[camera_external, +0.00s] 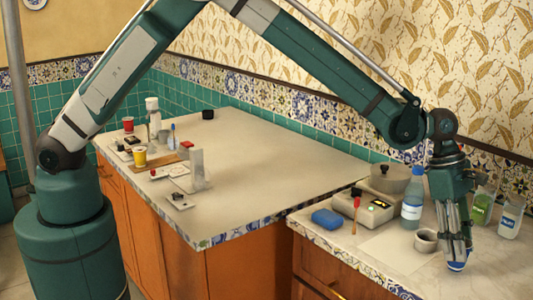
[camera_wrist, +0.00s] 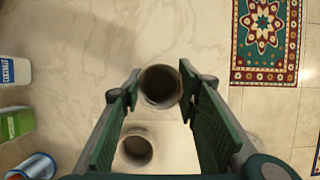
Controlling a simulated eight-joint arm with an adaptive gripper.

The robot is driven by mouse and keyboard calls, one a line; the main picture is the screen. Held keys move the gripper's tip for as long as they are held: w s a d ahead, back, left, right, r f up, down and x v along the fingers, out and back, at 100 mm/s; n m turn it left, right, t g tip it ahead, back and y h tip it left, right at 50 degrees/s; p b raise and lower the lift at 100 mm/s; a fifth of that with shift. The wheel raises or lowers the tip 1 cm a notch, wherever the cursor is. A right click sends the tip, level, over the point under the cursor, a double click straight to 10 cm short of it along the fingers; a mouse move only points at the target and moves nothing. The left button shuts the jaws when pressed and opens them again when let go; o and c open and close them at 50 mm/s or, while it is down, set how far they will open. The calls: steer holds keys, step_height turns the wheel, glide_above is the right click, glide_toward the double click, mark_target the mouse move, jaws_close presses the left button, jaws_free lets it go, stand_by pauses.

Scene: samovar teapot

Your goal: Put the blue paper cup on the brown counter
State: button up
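The blue paper cup (camera_external: 456,266) shows as a blue patch low at my fingertips, at the right end of the right-hand counter. In the wrist view, a round cup (camera_wrist: 160,86) with a dark inside sits between the fingertips, seen from above; its blue side is hidden there. My gripper (camera_external: 456,250) points straight down over it. In the wrist view, the fingertips (camera_wrist: 159,88) are spread to either side of the cup, close to its rim. Contact cannot be told. The larger counter (camera_external: 260,180) at left has a beige-brown top over orange-brown cabinets.
A grey cup (camera_external: 425,241) stands just left of my gripper. The larger counter's right half is clear.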

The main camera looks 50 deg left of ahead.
steer(key=shift+f, duration=0.8)
steer(key=shift+f, duration=0.15)
steer(key=o, duration=0.6)
steer(key=v, duration=1.2)
steer(key=shift+p, duration=0.35)
steer(key=shift+a, duration=0.15)
